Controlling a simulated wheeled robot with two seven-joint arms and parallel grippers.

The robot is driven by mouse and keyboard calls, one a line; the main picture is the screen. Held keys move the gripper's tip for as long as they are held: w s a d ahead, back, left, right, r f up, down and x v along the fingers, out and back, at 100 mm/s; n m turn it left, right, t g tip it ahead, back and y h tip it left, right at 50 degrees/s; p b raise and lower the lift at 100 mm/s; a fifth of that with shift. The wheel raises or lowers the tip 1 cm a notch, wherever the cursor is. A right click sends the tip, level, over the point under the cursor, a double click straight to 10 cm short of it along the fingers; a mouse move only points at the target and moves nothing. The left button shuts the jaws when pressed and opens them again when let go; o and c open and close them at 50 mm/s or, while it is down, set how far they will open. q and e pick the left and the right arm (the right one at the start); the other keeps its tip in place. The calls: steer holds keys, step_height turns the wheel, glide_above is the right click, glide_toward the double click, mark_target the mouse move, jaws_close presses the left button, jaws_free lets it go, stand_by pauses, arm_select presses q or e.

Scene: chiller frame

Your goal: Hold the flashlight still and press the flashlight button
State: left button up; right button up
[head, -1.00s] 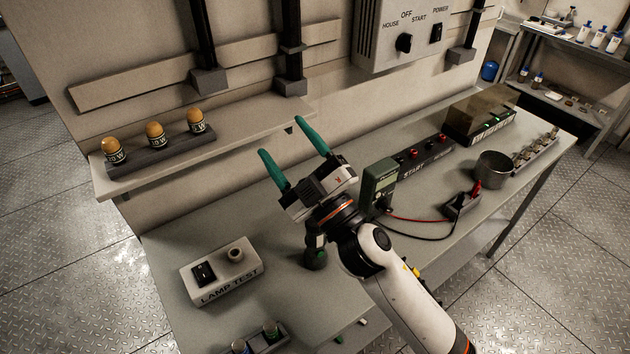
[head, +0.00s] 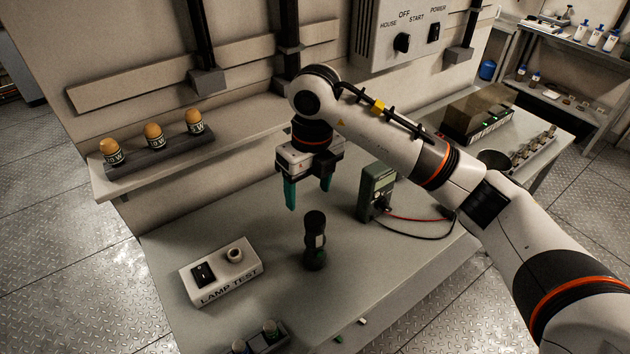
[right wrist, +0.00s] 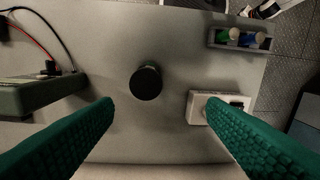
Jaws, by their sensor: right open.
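The flashlight (head: 315,243) is dark and stands upright on the grey bench, between the lamp test box and the meter. In the right wrist view its round top end (right wrist: 146,82) shows from above, beyond and between the two fingers. I cannot make out its button. My right gripper (head: 308,195) points down with its green fingers apart and empty, above the bench and behind the flashlight, not touching it. In the right wrist view the right gripper (right wrist: 160,112) is wide open. My left gripper is not in view.
The lamp test box (head: 222,275) stands left of the flashlight. The green meter (head: 377,190) with its cables stands to the right. A small tray (head: 262,340) of cylinders sits at the front edge. A shelf (head: 110,184) with several yellow-topped lamps is at back left.

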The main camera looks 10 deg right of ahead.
mark_target(315, 219)
steer(key=shift+w+d+h, duration=0.2)
steer(key=shift+d+h, duration=0.2)
steer(key=shift+d, duration=0.3)
arm_select(q)
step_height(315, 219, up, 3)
steer(key=p, duration=0.3)
arm_select(e)
step_height(315, 219, down, 12)
steer(key=shift+a+r, duration=0.1)
steer(key=shift+r, duration=0.1)
steer(key=c, duration=1.3)
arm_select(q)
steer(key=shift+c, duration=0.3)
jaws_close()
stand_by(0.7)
